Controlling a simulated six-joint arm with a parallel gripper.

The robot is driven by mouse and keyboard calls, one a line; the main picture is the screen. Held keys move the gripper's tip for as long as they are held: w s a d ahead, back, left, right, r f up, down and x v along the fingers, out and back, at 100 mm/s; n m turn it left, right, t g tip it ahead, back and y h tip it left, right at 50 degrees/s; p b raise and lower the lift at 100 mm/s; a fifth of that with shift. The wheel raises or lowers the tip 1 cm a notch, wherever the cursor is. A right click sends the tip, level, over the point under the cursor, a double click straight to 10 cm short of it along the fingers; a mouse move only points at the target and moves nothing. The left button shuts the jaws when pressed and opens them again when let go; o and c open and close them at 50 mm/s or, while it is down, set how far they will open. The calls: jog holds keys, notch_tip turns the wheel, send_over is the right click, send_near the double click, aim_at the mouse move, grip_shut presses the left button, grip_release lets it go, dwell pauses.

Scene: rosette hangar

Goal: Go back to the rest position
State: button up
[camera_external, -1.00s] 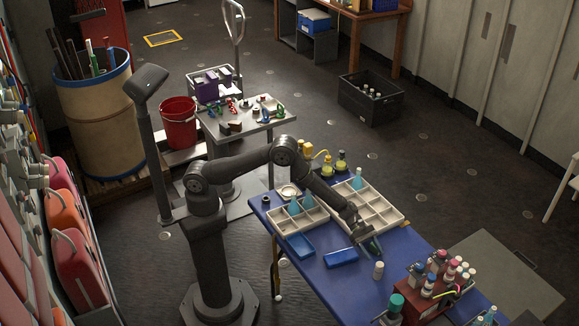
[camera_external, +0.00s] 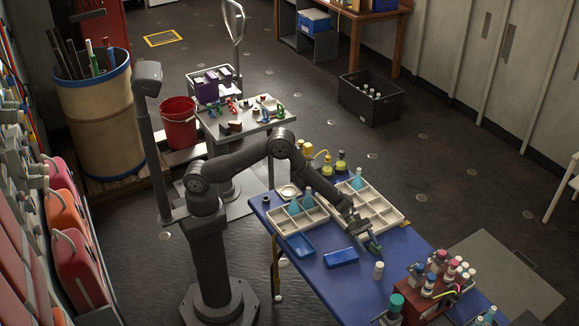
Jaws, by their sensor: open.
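My gripper (camera_external: 370,243) is open over the blue table (camera_external: 312,276), near the front edge of the right sectioned tray (camera_external: 395,216). I see nothing held between its fingers, though they are small and dark here. A teal cone-shaped bottle (camera_external: 357,180) stands in the right tray's far left part. The left sectioned tray (camera_external: 318,217) holds teal cone-shaped bottles (camera_external: 294,206). My arm reaches across from its base at the left of the table.
A red rack (camera_external: 425,306) with several bottles stands at the front right. Yellow-topped flasks (camera_external: 340,165) stand at the table's far edge. A grey cart (camera_external: 232,134) is behind my arm.

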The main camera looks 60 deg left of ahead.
aim_at(381, 264)
jog(key=x, duration=1)
jog(key=shift+d+r, duration=0.1)
jog(key=shift+r, duration=1.4)
